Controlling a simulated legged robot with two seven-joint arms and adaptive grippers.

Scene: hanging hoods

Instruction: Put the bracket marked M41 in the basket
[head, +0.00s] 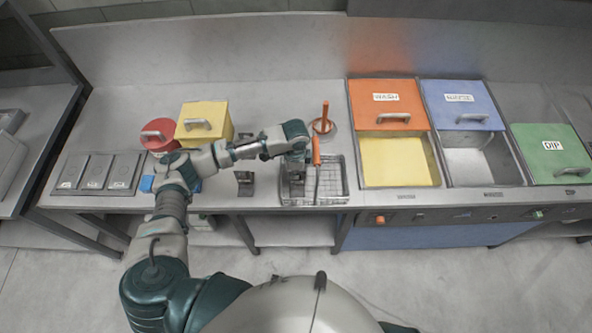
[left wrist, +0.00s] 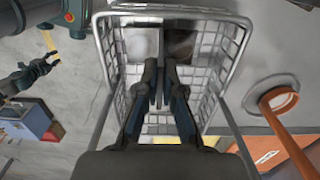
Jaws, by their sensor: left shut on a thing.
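My left gripper (head: 296,185) points down into the wire basket (head: 340,185) on the counter. In the left wrist view the fingers (left wrist: 160,92) are shut on a thin dark piece, likely a bracket, mostly hidden between them; no marking on it is legible. The basket's wire rim (left wrist: 236,60) surrounds the fingers there. Beyond the fingertips are a pale patch and a dark patch at the basket's end; I cannot tell what they are. Another dark bracket (head: 245,183) stands on the counter left of the basket. A dark jointed part, possibly my right gripper (left wrist: 45,68), shows small at the left.
An orange upright handle (head: 325,112) on a round base stands behind the basket, and an orange bar (head: 316,150) rises at it. The wash tank (head: 400,165) is to the right. A red pot (head: 158,133), yellow box (head: 203,120) and grey plates (head: 97,172) are left.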

